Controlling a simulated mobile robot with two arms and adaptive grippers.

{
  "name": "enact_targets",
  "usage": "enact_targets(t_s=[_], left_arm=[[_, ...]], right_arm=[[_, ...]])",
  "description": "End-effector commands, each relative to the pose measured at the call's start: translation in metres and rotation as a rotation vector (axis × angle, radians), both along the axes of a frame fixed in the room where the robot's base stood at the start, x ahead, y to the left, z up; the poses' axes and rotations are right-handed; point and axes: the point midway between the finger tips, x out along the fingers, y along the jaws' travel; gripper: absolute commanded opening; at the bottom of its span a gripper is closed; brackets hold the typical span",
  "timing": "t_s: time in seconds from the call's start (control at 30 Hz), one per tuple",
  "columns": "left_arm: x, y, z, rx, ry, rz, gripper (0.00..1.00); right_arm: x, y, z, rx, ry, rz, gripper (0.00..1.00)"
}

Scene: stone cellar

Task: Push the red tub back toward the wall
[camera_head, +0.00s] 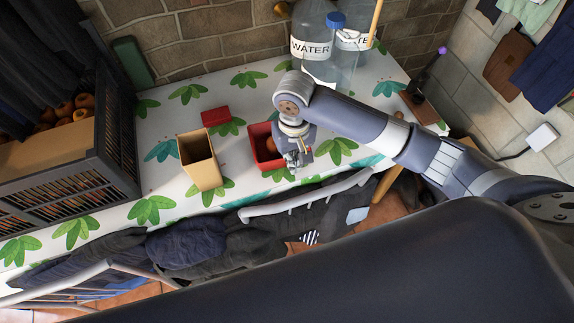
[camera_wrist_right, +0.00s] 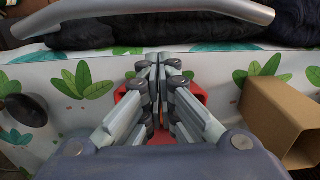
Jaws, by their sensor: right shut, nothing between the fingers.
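The red tub (camera_head: 256,135) stands on the table behind its front edge, with open room between it and the brick wall. An orange-brown round item (camera_head: 271,145) shows inside it. My right gripper (camera_head: 296,160) points down at the tub's front right side, shut and empty. My arm hides the tub's right part. In the wrist view, the shut fingers (camera_wrist_right: 158,60) cover the tub's middle, and its red rim (camera_wrist_right: 201,93) shows on both sides. I cannot tell whether the fingers touch it. My left gripper is out of view.
A tan open box (camera_head: 203,172) stands left of the tub, with a small red block (camera_head: 215,116) behind. Water jugs (camera_head: 316,45) stand at the back right. A dark crate (camera_head: 75,195) fills the left. A chair with clothes (camera_head: 300,202) borders the front edge.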

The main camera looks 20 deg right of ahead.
Motion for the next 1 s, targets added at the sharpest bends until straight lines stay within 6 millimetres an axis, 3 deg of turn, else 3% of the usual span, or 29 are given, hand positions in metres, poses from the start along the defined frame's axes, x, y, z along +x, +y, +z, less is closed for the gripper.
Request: enact_targets(t_s=[0.17, 0.5, 0.7, 1.0], left_arm=[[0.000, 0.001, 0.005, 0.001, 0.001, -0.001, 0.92], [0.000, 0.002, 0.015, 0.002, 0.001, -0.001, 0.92], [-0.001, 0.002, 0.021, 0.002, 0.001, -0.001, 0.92], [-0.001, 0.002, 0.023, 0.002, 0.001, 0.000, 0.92]], right_arm=[[-0.002, -0.001, -0.024, -0.002, 0.005, 0.000, 0.00], [-0.002, 0.000, -0.098, -0.001, 0.003, 0.000, 0.00], [0.026, 0.002, -0.095, 0.001, -0.002, 0.001, 0.00], [0.039, 0.003, -0.097, 0.001, -0.002, 0.004, 0.00]])
